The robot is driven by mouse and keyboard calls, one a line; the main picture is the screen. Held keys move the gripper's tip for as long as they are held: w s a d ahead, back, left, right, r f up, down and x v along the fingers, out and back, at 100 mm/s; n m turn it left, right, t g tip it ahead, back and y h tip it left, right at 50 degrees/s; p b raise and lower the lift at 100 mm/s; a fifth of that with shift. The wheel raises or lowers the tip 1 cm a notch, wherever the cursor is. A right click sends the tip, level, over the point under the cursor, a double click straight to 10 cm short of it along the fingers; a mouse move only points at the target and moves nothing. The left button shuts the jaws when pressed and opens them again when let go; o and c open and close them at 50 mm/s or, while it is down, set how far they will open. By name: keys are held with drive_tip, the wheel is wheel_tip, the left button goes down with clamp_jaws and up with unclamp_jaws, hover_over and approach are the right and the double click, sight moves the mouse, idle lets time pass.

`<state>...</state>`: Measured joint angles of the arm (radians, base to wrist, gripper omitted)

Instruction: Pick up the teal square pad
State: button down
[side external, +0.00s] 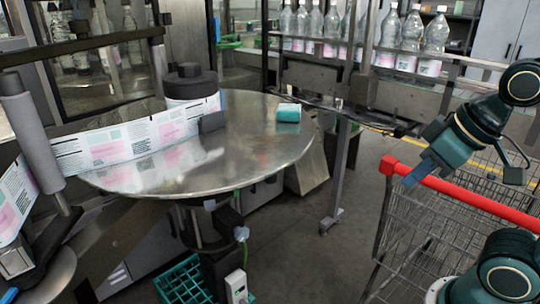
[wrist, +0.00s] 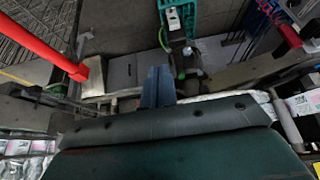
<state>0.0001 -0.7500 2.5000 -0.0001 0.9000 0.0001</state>
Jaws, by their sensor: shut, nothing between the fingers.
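The teal square pad (side external: 288,112) lies on the round metal table (side external: 240,150), near its right edge in the side external view. A small part of its left side looks paler. My gripper (side external: 408,180) is well to the right of the pad and lower in the picture, beside the red cart handle. Its blue fingers are shut and empty. They also show together in the wrist view (wrist: 157,82). I cannot make out the pad in the wrist view, where the dark gripper body covers much of the lower part.
The shopping cart's red handle (side external: 455,190) is close to my gripper. A printed label web (side external: 130,145) runs around a dark roller (side external: 190,82) at the table's left. Bottles (side external: 410,42) line a conveyor behind. A metal post (side external: 342,170) stands between table and cart. The table's front is clear.

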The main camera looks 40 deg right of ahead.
idle(0.3)
drive_tip(key=shift+c, duration=1.6)
unclamp_jaws()
drive_tip(key=w+d+r+m+g, duration=0.1)
drive_tip(key=w+d+r+m, duration=0.15)
drive_tip(key=w+r, duration=0.55)
drive_tip(key=w+d+r+m+g, duration=0.1)
drive_tip(key=w+r+m+g, duration=0.2)
drive_tip(key=w, duration=0.9)
drive_tip(key=m+g, duration=0.1)
drive_tip(key=m, duration=0.4)
hover_over(289, 107)
drive_tip(key=f, duration=0.3)
drive_tip(key=shift+s+a+f+n, duration=0.15)
drive_tip(key=shift+s+f+n, duration=0.1)
drive_tip(key=shift+s+f, duration=0.1)
drive_tip(key=shift+w+d+f+g, duration=0.25)
drive_tip(key=shift+w+f+g, duration=0.05)
drive_tip(key=shift+w+f, duration=0.15)
